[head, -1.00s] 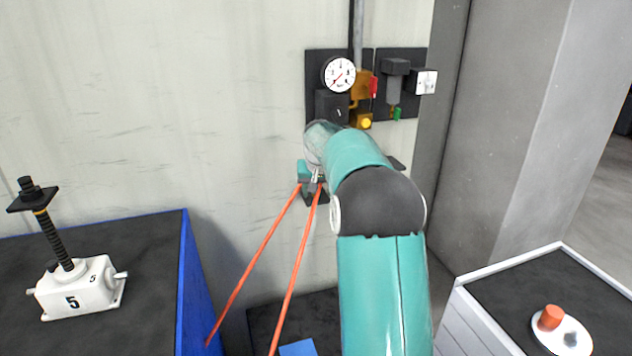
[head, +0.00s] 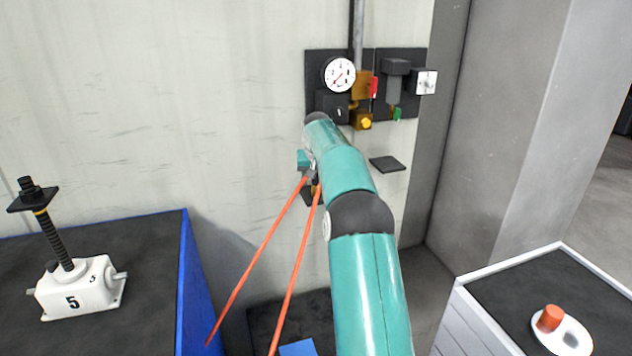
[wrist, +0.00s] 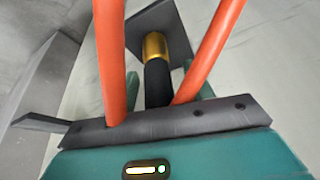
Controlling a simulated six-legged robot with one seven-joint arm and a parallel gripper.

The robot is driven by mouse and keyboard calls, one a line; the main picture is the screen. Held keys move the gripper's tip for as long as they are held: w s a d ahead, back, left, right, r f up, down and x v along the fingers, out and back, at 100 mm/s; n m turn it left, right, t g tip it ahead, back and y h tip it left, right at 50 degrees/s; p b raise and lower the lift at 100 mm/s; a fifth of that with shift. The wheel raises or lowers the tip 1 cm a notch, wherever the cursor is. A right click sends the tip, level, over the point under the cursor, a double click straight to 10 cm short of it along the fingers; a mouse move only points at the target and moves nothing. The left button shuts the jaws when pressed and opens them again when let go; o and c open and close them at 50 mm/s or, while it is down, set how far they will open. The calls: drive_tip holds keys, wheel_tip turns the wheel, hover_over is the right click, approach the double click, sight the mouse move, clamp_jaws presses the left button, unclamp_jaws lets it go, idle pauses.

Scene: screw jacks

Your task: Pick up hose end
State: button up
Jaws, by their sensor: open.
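The hose end, a black grip with a brass collar (wrist: 156,75), shows in the wrist view against a dark square plate (wrist: 140,22). In the head view a small brass part (head: 318,190) shows just below my gripper. My gripper (wrist: 160,84) is open, with a teal finger on either side of the black grip; I cannot tell whether they touch it. In the head view my gripper (head: 307,172) is close to the wall and partly hidden by my arm. Two orange hose lengths (head: 262,253) run down from there, and they cross the wrist view (wrist: 113,60).
A gauge (head: 339,74) and valve fittings (head: 362,118) are on the wall above. A small dark shelf (head: 387,163) is right of my arm. A blue-edged bench with white jack 5 (head: 78,290) is left; a white-edged table (head: 490,284) is right.

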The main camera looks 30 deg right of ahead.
drive_tip(key=shift+f, duration=0.15)
drive_tip(key=c, duration=1.1)
clamp_jaws()
